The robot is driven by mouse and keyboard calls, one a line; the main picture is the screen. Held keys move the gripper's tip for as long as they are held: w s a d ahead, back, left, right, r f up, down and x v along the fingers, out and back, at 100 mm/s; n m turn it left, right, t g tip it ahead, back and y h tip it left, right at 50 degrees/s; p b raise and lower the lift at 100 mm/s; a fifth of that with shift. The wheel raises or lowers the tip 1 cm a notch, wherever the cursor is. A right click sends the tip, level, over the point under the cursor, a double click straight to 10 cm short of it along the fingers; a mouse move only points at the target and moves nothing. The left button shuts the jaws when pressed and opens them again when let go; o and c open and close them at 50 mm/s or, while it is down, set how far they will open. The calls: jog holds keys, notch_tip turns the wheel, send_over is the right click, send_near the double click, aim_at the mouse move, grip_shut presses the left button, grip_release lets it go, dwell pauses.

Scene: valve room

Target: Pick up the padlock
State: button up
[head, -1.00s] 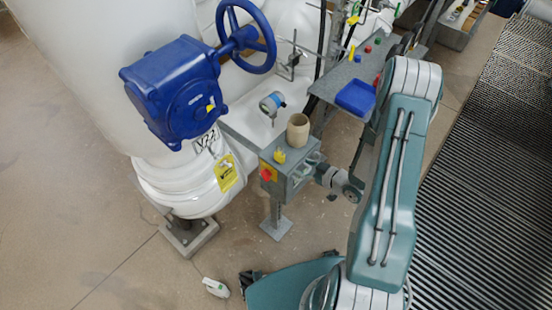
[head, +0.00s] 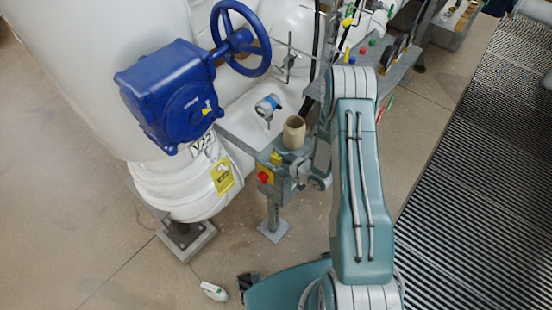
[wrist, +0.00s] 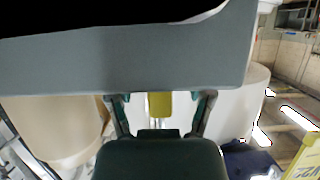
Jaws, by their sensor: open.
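The yellow padlock (head: 277,158) stands on top of the small grey control box (head: 272,185) in the head view, just in front of a beige cup. In the wrist view the padlock (wrist: 160,104) shows upright in the middle, framed by the two fingers. My gripper (wrist: 162,100) is open, one finger on each side of the padlock in the picture. I cannot tell how deep the fingers reach around it; no contact shows. In the head view my gripper (head: 296,167) is at the box, right of the padlock and partly covered by my arm.
The beige cup (head: 294,133) stands close behind the padlock; it is at left in the wrist view (wrist: 60,130). A red knob (head: 264,177) is on the box front. A blue-white gauge (head: 268,105) and the white pipe with a yellow tag (head: 222,174) are near.

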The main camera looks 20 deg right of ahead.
grip_shut()
jog(key=shift+r, duration=0.15)
